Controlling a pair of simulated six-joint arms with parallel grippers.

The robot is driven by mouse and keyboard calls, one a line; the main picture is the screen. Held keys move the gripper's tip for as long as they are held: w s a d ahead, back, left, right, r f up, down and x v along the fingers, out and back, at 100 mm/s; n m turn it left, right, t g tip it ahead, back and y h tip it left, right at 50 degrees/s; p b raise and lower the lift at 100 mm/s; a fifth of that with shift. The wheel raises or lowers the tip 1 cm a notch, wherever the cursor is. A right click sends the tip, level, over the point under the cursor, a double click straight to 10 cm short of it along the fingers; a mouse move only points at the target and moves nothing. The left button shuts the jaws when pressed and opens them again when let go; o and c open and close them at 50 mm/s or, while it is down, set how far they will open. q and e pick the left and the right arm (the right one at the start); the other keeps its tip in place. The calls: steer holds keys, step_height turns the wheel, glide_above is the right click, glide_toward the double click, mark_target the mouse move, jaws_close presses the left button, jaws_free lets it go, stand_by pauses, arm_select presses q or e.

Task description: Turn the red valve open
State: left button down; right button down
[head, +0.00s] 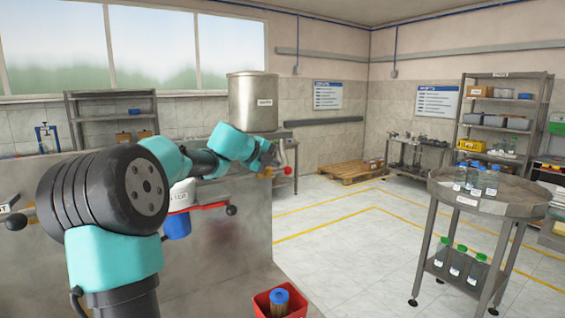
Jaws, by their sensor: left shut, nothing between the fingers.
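A small red part (288,171), which looks like the red valve, shows at the lower end of a pale pipe beside the grey tank (253,102). It is small, and I cannot tell how far it is turned. My left gripper (268,168) is shut and empty, just left of the red part and below the tank. I cannot tell whether they touch. My left arm hides part of the bench behind it. My right gripper is not in view.
A red bin (278,303) is at the bottom. A round metal cart (510,196) with bottles stands right. The middle floor is clear.

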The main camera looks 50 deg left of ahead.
arm_select(q)
steer(key=s, duration=0.8)
steer(key=shift+w, duration=0.1)
